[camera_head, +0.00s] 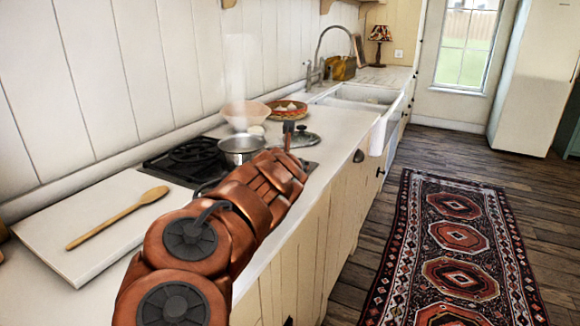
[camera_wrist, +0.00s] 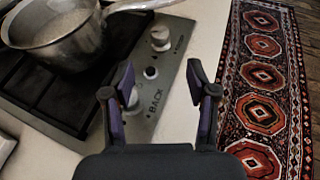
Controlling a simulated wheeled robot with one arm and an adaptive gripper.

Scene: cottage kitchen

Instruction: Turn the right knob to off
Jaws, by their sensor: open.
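The stove's control panel (camera_wrist: 172,80) shows in the wrist view with two pale round knobs and a small dark-centred button between them. The farther knob (camera_wrist: 160,38), the right one as seen from the rug side, sits beyond my fingertips near a small label. The nearer knob (camera_wrist: 131,97), beside the word BACK, is partly hidden by my left finger. My gripper (camera_wrist: 160,80) is open and empty above the panel, its fingers on either side of it. In the head view my gripper (camera_head: 290,135) is over the stove's front edge; the knobs are hidden there.
A steaming metal pot (camera_wrist: 60,32) stands on the black hob (camera_head: 185,160), close left of the knobs; its handle reaches over beyond the farther knob. A wooden spoon (camera_head: 118,217) lies on a board.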

